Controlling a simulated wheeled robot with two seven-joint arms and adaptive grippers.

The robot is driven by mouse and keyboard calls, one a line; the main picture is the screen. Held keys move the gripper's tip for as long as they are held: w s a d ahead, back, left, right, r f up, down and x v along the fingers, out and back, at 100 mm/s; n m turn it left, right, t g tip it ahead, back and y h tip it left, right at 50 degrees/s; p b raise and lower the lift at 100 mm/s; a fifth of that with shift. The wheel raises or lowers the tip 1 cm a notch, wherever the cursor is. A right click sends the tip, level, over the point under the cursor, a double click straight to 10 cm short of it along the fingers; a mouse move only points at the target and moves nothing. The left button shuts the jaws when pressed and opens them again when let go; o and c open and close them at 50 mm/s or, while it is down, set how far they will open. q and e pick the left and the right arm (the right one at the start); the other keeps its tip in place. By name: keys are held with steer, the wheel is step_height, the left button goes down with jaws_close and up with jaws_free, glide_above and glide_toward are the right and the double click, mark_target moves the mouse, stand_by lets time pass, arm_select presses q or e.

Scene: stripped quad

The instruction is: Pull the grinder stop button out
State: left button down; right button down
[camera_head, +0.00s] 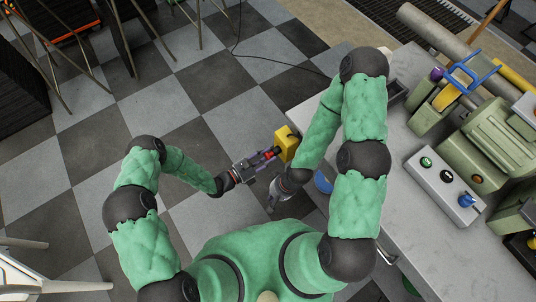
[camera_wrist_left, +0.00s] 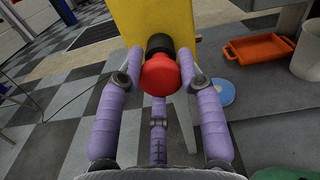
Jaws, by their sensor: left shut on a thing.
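The grinder stop button is a red mushroom knob (camera_wrist_left: 160,76) on a black collar on the front of a yellow box (camera_wrist_left: 155,20). In the head view the yellow box (camera_head: 286,142) stands at the left edge of the bench, with the red button (camera_head: 270,153) facing left. My left gripper (camera_head: 265,156) reaches it from the left. In the left wrist view its purple fingers (camera_wrist_left: 160,85) are shut on the button, one on each side. How far the button stands out is not clear. My right gripper (camera_head: 274,203) hangs lower, beside the bench edge; its finger state is unclear.
The grey bench (camera_head: 405,190) carries a green grinder (camera_head: 490,140) and a control box (camera_head: 445,185) with several knobs. A blue disc (camera_head: 323,181) lies near my right arm. An orange tray (camera_wrist_left: 258,48) and white bucket (camera_wrist_left: 307,55) show in the wrist view.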

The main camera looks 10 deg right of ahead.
arm_select(q)
steer(key=c, duration=0.8)
jaws_free()
steer(key=shift+a+r, duration=0.1)
steer(key=shift+r, duration=0.1)
steer(key=shift+a+f, duration=0.1)
steer(key=v, duration=1.2)
